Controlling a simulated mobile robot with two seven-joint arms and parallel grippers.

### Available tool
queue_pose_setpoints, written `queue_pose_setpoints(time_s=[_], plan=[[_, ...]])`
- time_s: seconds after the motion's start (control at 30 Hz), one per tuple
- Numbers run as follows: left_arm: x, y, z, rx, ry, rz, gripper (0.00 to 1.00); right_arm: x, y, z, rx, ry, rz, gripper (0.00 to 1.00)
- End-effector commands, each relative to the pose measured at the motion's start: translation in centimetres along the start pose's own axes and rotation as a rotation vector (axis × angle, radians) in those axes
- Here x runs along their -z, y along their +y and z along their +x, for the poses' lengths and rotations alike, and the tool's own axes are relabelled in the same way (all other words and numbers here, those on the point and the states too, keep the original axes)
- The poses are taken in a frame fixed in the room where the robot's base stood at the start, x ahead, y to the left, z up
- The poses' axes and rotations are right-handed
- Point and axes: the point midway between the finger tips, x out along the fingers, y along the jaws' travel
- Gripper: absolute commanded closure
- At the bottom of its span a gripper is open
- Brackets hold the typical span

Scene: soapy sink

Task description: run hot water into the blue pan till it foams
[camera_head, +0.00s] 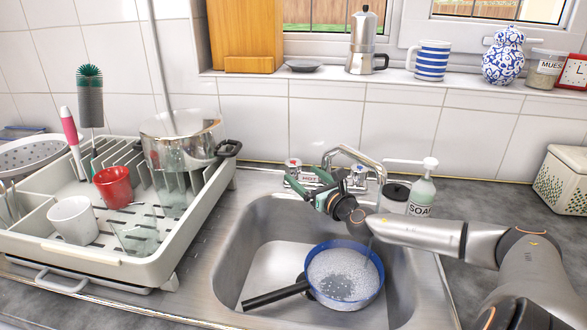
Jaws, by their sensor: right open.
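The blue pan (346,273) sits in the steel sink (262,252), its black handle pointing left. White, bubbly foam fills it, with a greyer speckled patch in the middle. The chrome tap (351,152) arches behind it. A faint pale streak crosses the pan's right side; it looks like falling water, but its upper end is hidden by my arm. The red-marked hot knob (293,163) is left of the spout. My right gripper (308,187) is open at the sink's back edge, close to this knob; contact is unclear. My left gripper is out of view.
A dish rack (117,262) with a red mug (113,186), white mug (72,219) and steel pot (181,138) stands left. A soap bottle (422,190) stands behind my right arm. A moka pot (364,42) and jars line the sill.

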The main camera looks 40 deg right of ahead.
Motion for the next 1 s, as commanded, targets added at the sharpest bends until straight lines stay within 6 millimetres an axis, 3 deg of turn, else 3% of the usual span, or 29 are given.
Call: queue_pose_setpoints(time_s=[0.5, 0.93, 1.0], plan=[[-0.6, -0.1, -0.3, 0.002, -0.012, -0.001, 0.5, -0.1, 0.1, 5.1, 0.0, -0.002, 0.001, 0.11], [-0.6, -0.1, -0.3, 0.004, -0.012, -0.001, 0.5, 0.0, 0.1, 5.6, -0.003, 0.001, 0.0, 0.11], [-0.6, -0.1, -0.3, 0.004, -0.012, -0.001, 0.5, 0.0, 0.1, 5.6, -0.003, 0.001, 0.0, 0.19]])
